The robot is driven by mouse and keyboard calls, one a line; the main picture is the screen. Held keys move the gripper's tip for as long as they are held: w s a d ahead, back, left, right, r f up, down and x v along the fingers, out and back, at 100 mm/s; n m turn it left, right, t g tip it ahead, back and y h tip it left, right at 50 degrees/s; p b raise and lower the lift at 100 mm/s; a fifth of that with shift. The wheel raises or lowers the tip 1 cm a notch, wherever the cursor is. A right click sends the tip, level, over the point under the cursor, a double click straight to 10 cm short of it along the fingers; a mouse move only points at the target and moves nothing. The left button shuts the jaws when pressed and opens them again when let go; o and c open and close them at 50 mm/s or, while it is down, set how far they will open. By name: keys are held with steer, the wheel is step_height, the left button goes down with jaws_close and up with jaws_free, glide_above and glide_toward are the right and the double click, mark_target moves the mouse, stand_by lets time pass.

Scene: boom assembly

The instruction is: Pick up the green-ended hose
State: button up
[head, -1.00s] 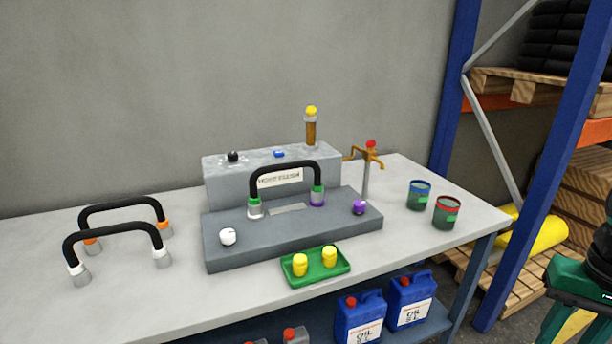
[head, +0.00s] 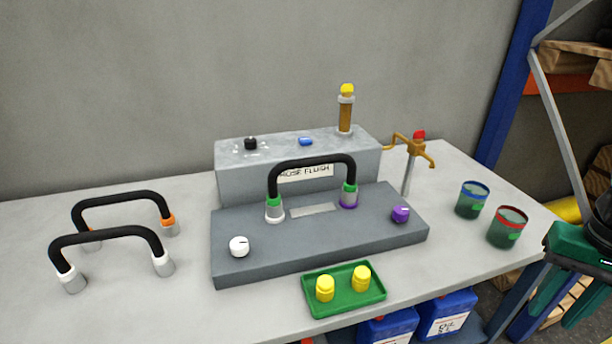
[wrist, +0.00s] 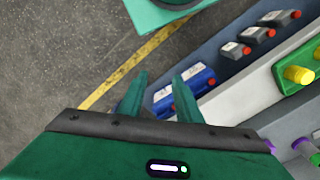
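The green-ended hose (head: 312,162) is a black arch with green collars.
A white-ended hose (head: 105,237) and an orange-ended hose (head: 120,197) stand at the left. A green tray (head: 343,301) with yellow plugs lies in front of the unit. A tap (head: 408,165) and two cups (head: 473,200) stand right. Blue jugs (head: 447,316) sit below.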

steer(key=shift+o, duration=1.1)
steer(key=shift+w, duration=0.1)
steer(key=n+t+y, duration=0.3)
steer(key=t+y, duration=0.2)
steer(key=y, duration=0.5)
glide_toward(325, 162)
steer(key=s+f, duration=0.1)
steer(key=f, duration=0.3)
steer(key=s+f, duration=0.2)
steer(key=f, duration=0.2)
steer(key=s+f, duration=0.1)
steer(key=f, duration=0.3)
steer(key=shift+s+d+f, duration=0.2)
steer(key=shift+s+d, duration=0.15)
steer(key=w+r+m+t+y, duration=0.3)
steer(key=w+r+m+y, duration=0.1)
steer(key=r, duration=0.3)
steer(key=x, duration=0.3)
steer(key=r+x, duration=0.1)
steer(key=x, duration=0.1)
steer(key=shift+a+f, duration=0.2)
steer(key=shift+a, duration=0.25)
steer(key=shift+r+x, duration=0.15)
steer(key=shift+x, duration=1.15)
steer(key=shift+r+x, duration=0.2)
steer(key=shift+x, duration=1.1)
steer(key=shift+w, duration=0.15)
jaws_close()
